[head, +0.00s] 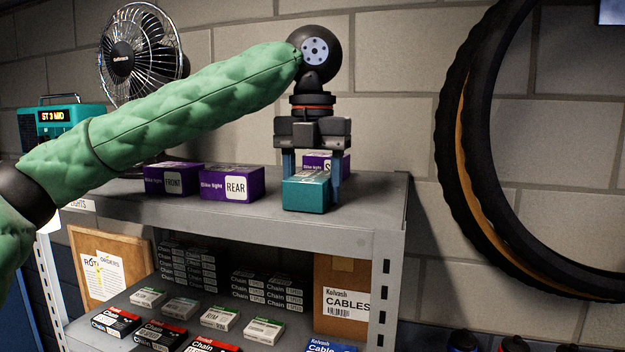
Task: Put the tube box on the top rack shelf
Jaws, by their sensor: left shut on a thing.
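My left gripper (312,178) points down over the right part of the top rack shelf (250,221). It is shut on a teal box (306,194), likely the tube box, with one blue finger on each side. The box is at the shelf surface, near the front edge; I cannot tell whether its underside touches. No label on it can be read. My right gripper is not in view.
Purple bike light boxes marked FRONT (173,179) and REAR (231,184) stand left of the teal box, and another purple box (326,162) is behind it. A fan (140,55) and teal radio (62,122) are farther left. Tires (470,150) hang at right.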

